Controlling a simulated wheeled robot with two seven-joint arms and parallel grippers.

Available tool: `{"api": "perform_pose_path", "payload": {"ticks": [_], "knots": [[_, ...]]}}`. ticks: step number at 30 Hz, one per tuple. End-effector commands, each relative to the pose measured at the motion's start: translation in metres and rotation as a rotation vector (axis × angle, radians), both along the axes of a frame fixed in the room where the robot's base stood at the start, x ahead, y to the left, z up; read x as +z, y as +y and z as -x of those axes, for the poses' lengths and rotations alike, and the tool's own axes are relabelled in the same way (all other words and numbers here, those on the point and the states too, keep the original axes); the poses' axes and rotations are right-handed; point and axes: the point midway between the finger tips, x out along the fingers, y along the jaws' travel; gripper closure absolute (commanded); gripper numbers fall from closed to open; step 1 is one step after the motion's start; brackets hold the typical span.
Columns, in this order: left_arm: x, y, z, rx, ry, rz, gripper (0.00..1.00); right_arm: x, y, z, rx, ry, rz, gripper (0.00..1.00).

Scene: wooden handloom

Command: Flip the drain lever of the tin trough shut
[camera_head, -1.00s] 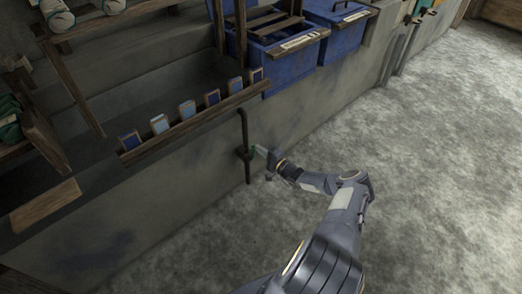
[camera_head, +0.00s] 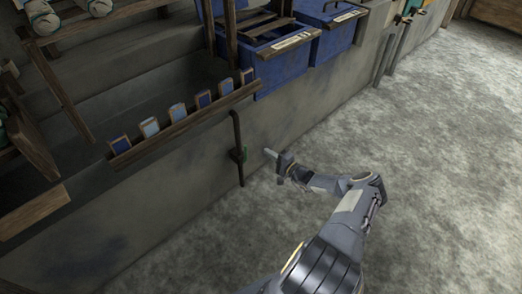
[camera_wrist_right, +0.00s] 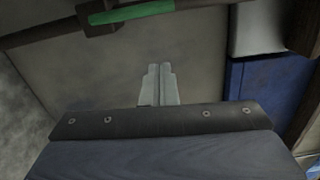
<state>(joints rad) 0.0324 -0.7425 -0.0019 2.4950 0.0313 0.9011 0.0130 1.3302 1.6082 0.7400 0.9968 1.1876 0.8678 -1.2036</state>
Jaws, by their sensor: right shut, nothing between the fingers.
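The drain pipe (camera_head: 236,125) runs down the front wall of the long grey trough (camera_head: 150,190). A short green lever (camera_head: 244,153) sits on a dark fitting low on the pipe. In the right wrist view the green lever (camera_wrist_right: 140,12) lies along the dark pipe (camera_wrist_right: 45,33), close beside it. My right gripper (camera_head: 268,152) is to the right of the lever, apart from it, with a small gap. Its two fingers (camera_wrist_right: 159,70) are together and empty, pointing toward the wall. My left gripper is not in view.
Blue bins (camera_head: 280,68) stand at the back. The grey floor (camera_head: 440,150) to the right is clear.

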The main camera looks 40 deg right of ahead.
Motion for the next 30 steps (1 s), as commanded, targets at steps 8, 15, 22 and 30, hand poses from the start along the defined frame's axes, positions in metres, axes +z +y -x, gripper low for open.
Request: {"api": "perform_pose_path", "payload": {"ticks": [8,15,22,30], "knots": [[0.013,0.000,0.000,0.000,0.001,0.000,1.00,0.001,-0.006,0.046,-0.001,0.001,-0.001,1.00],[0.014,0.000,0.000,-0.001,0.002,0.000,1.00,0.000,-0.007,0.055,-0.001,0.001,0.000,1.00],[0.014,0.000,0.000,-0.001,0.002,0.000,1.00,0.000,-0.007,0.054,0.000,0.001,0.000,1.00],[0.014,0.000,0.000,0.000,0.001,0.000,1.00,0.000,-0.007,0.054,0.002,0.001,0.000,1.00]]}}
